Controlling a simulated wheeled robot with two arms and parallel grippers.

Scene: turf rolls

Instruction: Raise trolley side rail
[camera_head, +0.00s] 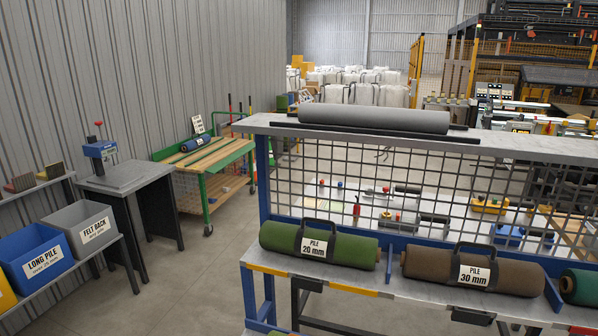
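A trolley (203,196) with a green frame stands on the floor left of centre, between the wall and the blue rack. It has a slatted wooden top (207,156), a lower wooden shelf and castors. A green bar (228,159) runs along the near right edge of its top. I cannot tell which part is the side rail, or whether it is up or down. A dark blue roll (196,143) lies at the far end of the top. Neither of my grippers shows.
A blue rack (266,207) with mesh holds a green 20 mm roll (347,246), a brown 30 mm roll (513,274) and a grey roll (374,118) on top. A grey bench (124,178) and LONG PILE (42,262) and FELT BACK (86,229) bins stand left. Floor (188,282) between is clear.

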